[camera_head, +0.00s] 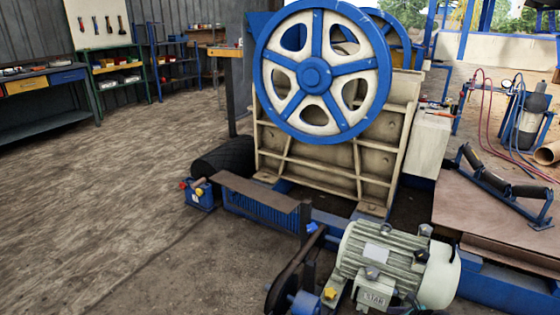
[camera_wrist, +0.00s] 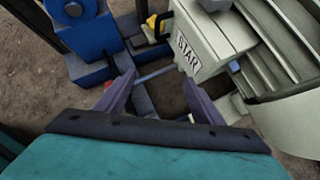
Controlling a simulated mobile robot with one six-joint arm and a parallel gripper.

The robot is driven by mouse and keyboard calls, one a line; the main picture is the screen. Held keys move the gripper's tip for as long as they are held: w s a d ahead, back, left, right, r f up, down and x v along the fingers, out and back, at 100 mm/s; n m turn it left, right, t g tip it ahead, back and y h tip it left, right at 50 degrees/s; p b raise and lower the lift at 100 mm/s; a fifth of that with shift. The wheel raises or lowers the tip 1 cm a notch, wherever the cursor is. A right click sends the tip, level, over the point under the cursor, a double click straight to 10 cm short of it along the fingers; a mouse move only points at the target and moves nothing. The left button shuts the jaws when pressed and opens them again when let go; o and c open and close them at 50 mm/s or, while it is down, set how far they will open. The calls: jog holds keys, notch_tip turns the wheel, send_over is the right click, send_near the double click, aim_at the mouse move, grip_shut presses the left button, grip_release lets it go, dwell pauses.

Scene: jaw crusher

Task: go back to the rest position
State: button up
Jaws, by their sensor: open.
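My gripper (camera_wrist: 161,92) shows in the wrist view with its two fingers apart and nothing between them. It points down over the blue base frame beside the motor (camera_wrist: 215,45), whose box reads "STAR". How far the fingertips are from the motor and frame I cannot tell. In the head view the grey-green motor (camera_head: 385,258) sits at the lower right, in front of the crusher. My gripper is not clearly seen in the head view.
The jaw crusher (camera_head: 300,165) with its blue and white flywheel (camera_head: 312,74) stands at the centre. A plate with a roller frame (camera_head: 500,187) lies right. Open floor (camera_head: 90,200) spreads left, with a workbench (camera_head: 42,85) behind.

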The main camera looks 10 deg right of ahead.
jog(key=s+a+r+n+g+y+p, duration=0.1)
jog(key=s+a+n+g+p, duration=0.2)
jog(key=a, duration=0.7)
jog(key=a+r+n+g+y+p, duration=0.15)
jog(key=a+n+p, duration=0.3)
jog(key=a, duration=0.65)
jog(key=s+a+r+n+g+p, duration=0.1)
jog(key=s+a+n+g+p, duration=0.3)
jog(key=a, duration=0.6)
jog(key=s+a+r+n+g+h+p, duration=0.1)
jog(key=s+a+n+g+h+p, duration=0.2)
jog(key=s+n, duration=0.35)
jog(key=s+a+r+n+g+p, duration=0.1)
jog(key=s+a+n+p, duration=0.2)
jog(key=s+n+p, duration=0.3)
jog(key=s+d+n+h+b, duration=0.1)
jog(key=s+d+n, duration=0.3)
jog(key=n, duration=0.4)
jog(key=shift+s+d+r+n+g+h, duration=0.25)
jog(key=shift+r+g+h, duration=0.2)
jog(key=shift+h, duration=0.3)
jog(key=shift+c, duration=0.2)
jog(key=c, duration=0.7)
jog(key=shift+c, duration=0.2)
